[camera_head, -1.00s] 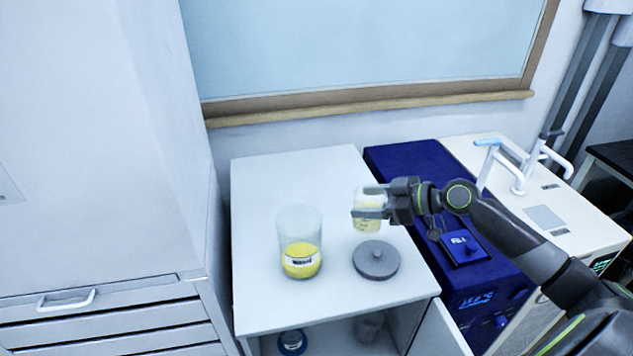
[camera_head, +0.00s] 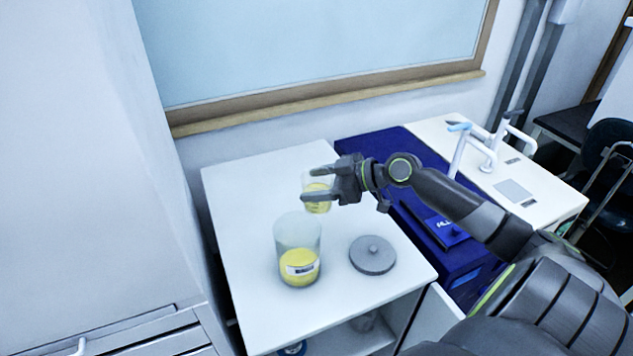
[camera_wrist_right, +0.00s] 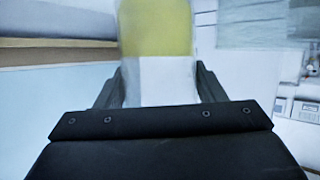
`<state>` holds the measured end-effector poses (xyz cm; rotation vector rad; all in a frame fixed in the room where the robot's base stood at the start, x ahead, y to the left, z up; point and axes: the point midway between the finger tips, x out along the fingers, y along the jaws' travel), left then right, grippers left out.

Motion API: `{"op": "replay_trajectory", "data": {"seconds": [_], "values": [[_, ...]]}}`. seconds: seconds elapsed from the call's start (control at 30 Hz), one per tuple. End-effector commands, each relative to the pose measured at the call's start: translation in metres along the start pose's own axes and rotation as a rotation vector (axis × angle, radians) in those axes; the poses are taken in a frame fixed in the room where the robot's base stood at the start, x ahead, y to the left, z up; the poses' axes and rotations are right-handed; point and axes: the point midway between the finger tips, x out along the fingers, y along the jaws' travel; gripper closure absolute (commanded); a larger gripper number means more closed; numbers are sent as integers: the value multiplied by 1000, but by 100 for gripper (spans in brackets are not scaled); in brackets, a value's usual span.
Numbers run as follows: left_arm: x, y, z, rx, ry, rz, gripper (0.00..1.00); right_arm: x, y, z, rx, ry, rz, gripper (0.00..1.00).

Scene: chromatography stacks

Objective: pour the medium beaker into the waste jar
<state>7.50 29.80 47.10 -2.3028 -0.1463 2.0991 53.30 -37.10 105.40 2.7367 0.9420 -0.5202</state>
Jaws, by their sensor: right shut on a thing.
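The waste jar (camera_head: 299,267) is a clear glass jar with yellow liquid and a label, standing open on the white cabinet top. My right gripper (camera_head: 311,184) is shut on the medium beaker (camera_head: 318,207), a small clear beaker with yellow liquid. It holds the beaker above the cabinet top, behind and slightly right of the jar's mouth in the head view. The fingers hide part of the beaker. In the right wrist view the beaker (camera_wrist_right: 160,75) sits between the fingers, with yellow in its upper part. My left gripper is not in view.
A grey round lid (camera_head: 372,256) lies on the white cabinet top (camera_head: 240,200), right of the jar. A dark blue device (camera_head: 375,150) and a white unit with taps (camera_head: 535,200) stand to the right. A tall white cabinet (camera_head: 80,180) stands close on the left.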

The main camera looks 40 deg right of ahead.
Motion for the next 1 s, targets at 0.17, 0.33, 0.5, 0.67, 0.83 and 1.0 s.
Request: {"op": "replay_trajectory", "data": {"seconds": [0.17, 0.33, 0.5, 0.67, 0.83, 1.0], "values": [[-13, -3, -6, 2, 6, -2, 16, -5, -2, -13, -36, -4, 14, 67], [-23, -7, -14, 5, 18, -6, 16, -8, -3, -21, -68, -9, 27, 67], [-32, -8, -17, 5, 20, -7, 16, -12, -5, -30, -100, -13, 41, 67], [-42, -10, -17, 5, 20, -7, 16, -13, -9, -35, -144, -18, 59, 67], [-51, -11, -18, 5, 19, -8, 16, -14, -15, -39, -210, -27, 86, 67], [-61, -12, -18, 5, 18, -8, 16, -14, -21, -42, -275, -36, 113, 67]]}}
